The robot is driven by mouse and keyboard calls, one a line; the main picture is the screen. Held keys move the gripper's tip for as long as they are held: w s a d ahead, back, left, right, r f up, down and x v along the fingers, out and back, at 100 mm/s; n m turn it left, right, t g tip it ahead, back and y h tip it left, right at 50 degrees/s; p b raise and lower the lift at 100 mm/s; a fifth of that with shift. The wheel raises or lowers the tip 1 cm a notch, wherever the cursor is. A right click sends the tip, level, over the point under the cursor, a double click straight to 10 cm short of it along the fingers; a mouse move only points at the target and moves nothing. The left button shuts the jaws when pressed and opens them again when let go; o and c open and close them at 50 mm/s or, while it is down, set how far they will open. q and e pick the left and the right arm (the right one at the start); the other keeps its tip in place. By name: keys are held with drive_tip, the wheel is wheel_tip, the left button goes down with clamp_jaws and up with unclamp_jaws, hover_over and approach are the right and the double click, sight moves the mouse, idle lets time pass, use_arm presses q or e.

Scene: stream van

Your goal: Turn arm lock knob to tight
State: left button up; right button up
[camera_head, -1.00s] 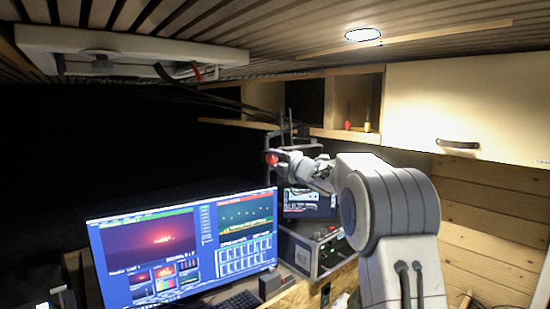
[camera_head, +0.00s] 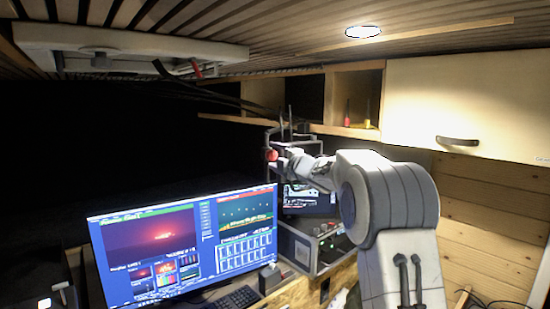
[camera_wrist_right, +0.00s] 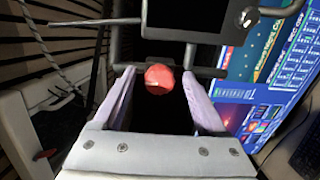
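The red arm lock knob (camera_head: 271,155) is a small round knob on the dark metal arm frame, left of my right gripper (camera_head: 282,157) in the head view. In the right wrist view the knob (camera_wrist_right: 159,78) sits between the tips of the two pale fingers of my right gripper (camera_wrist_right: 160,84). The fingers are apart, with a gap on each side of the knob. I cannot tell how far the knob is turned. My left gripper is not in view.
A large monitor (camera_head: 180,250) stands on the desk below left of the gripper. A rack device (camera_head: 312,248) is behind my right arm. A wooden shelf (camera_head: 345,132) and a cream cupboard (camera_head: 470,105) hang above right.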

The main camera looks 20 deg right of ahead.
drive_tip(key=shift+s, duration=0.1)
drive_tip(key=shift+s+d+f, duration=0.1)
drive_tip(key=shift+s, duration=0.1)
drive_tip(key=s+d+b, duration=0.1)
drive_tip(key=s+b, duration=0.4)
drive_tip(key=s, duration=0.4)
drive_tip(key=shift+s+d, duration=0.25)
drive_tip(key=shift+s, duration=0.15)
